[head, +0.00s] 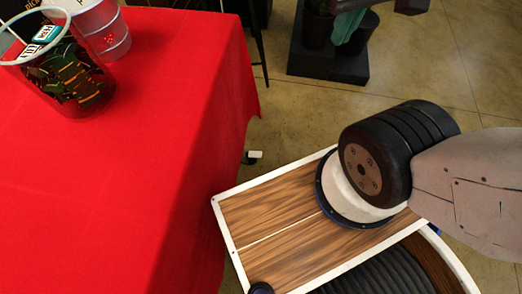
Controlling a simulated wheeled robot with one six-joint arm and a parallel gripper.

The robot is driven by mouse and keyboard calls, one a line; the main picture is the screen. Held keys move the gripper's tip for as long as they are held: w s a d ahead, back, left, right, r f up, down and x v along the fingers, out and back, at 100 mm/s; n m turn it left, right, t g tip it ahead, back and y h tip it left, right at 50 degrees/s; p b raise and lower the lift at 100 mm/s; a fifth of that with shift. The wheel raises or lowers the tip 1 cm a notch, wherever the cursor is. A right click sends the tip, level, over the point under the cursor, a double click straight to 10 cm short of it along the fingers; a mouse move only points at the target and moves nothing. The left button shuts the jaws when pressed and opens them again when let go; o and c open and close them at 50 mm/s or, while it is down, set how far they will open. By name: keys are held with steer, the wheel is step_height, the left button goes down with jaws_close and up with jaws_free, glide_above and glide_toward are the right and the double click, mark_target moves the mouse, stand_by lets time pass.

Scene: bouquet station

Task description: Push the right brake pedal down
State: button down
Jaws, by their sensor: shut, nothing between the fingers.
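A small white tab (255,154) juts out from a dark caster-like part (247,159) low beside the right edge of the red-covered table. It looks like a brake pedal, but it is too small to tell whether it is up or down. No second pedal shows; the cloth hides the area under the table. My gripper is not in view; only the base and a link of my arm show at the right, apart from the tab.
The red tablecloth (130,180) hangs over the table's right side, close to my wooden deck. A dark stand with pots (328,65) is at the back. Tiled floor (290,120) lies open between.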

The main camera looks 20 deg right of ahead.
steer(key=w+d+f+n+g+h, duration=0.1)
steer(key=w+f+g, duration=0.1)
steer(key=w+f, duration=0.6)
steer(key=w+d+f+n+g, duration=0.15)
steer(key=w+f, duration=0.35)
steer(key=f, duration=0.7)
steer(key=w+d+f+g+h, duration=0.1)
steer(key=w+d+f+g, duration=0.15)
steer(key=w+f, duration=0.55)
step_height(320, 180, down, 42)
steer(key=s+a+n+t+y, duration=0.2)
steer(key=s+a+n, duration=0.1)
steer(key=n, duration=0.3)
steer(key=w+a+f+n+t+y, duration=0.2)
steer(key=w+a+f+t, duration=0.2)
steer(key=w+f, duration=0.2)
steer(key=shift+w+f+n, duration=0.2)
steer(key=shift+f+n, duration=0.05)
steer(key=shift+n, duration=0.1)
